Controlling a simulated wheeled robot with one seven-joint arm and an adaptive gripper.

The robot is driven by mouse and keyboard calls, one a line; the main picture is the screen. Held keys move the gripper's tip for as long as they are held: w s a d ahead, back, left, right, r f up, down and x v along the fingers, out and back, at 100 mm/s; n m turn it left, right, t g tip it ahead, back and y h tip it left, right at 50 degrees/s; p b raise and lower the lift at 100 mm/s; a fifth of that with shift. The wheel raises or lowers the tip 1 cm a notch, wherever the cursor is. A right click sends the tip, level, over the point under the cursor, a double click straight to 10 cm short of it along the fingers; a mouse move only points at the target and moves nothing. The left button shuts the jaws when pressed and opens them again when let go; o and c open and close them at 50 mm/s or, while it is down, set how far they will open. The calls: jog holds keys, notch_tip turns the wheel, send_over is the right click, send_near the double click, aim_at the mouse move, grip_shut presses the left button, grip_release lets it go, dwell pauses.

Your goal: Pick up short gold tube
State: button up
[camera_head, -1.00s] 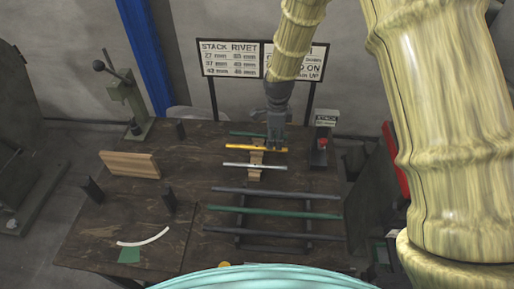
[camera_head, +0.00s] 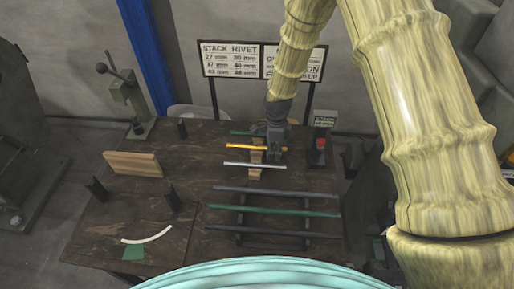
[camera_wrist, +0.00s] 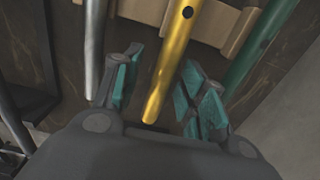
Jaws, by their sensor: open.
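The short gold tube (camera_head: 247,147) rests across a wooden holder (camera_head: 256,157) on the table, between a silver tube (camera_head: 254,165) and a short green tube (camera_head: 246,133). In the wrist view the gold tube (camera_wrist: 172,62) has a dark hole in it, and its near end lies between the fingers. My gripper (camera_wrist: 160,88) is open, with teal finger pads on either side of the gold tube and gaps showing. The silver tube (camera_wrist: 94,50) is outside the left finger, and the green tube (camera_wrist: 262,45) is outside the right finger. In the head view my gripper (camera_head: 276,150) is at the gold tube's right end.
Long grey and green tubes lie on a dark rack (camera_head: 240,222) nearer me. A red-topped device (camera_head: 320,148) stands right of my gripper. A wooden block (camera_head: 134,164), dark posts and a white curved strip (camera_head: 147,236) are on the left. Signs (camera_head: 262,61) stand behind the table.

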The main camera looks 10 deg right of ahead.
grip_shut()
jog(key=shift+r, duration=0.15)
